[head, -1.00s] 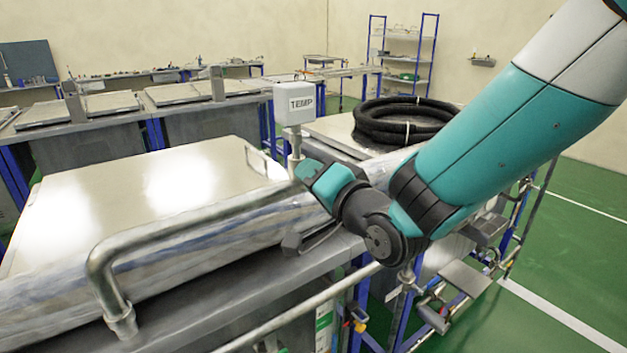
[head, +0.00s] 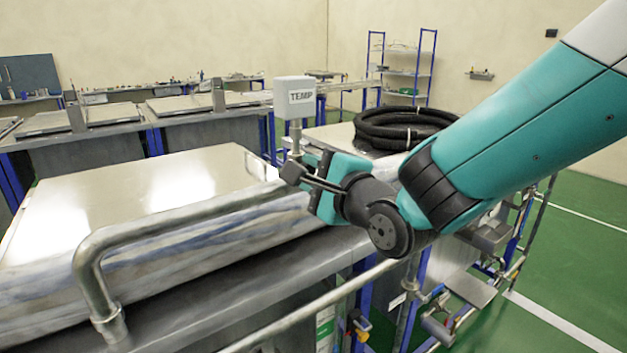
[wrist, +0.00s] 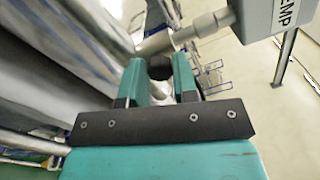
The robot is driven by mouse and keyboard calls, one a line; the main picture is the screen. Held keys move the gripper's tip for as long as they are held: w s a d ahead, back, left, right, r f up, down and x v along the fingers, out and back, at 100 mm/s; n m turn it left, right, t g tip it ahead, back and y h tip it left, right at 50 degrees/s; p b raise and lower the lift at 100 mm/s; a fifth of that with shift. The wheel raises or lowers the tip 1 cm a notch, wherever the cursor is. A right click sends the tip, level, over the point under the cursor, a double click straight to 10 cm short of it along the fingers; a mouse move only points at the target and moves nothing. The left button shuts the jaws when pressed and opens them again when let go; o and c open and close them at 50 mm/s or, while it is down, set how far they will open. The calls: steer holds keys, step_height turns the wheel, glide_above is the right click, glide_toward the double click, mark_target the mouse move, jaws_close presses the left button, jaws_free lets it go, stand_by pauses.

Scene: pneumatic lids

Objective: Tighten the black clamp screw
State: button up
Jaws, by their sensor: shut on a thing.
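The black clamp screw (wrist: 159,68) shows in the wrist view as a dark knob between the two teal fingertips. My gripper (wrist: 158,78) is shut on it, with one finger on each side. In the head view, my wrist hardware covers the fingertips and the screw, beside the lower end of the metal sensor post (head: 296,138). The post carries a pale box marked TEMP (head: 294,97). The box (wrist: 262,16) and post (wrist: 200,28) also show at the top of the wrist view, close to the fingers.
A shiny metal lid (head: 130,195) lies at left, with a thick bent handle bar (head: 190,212) along its front. A coil of black hose (head: 405,127) lies behind my arm. Open green floor (head: 575,255) is at right.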

steer(key=shift+m+b, duration=0.5)
steer(key=shift+m, duration=0.6)
steer(key=o, duration=0.9)
steer(key=shift+o, duration=0.2)
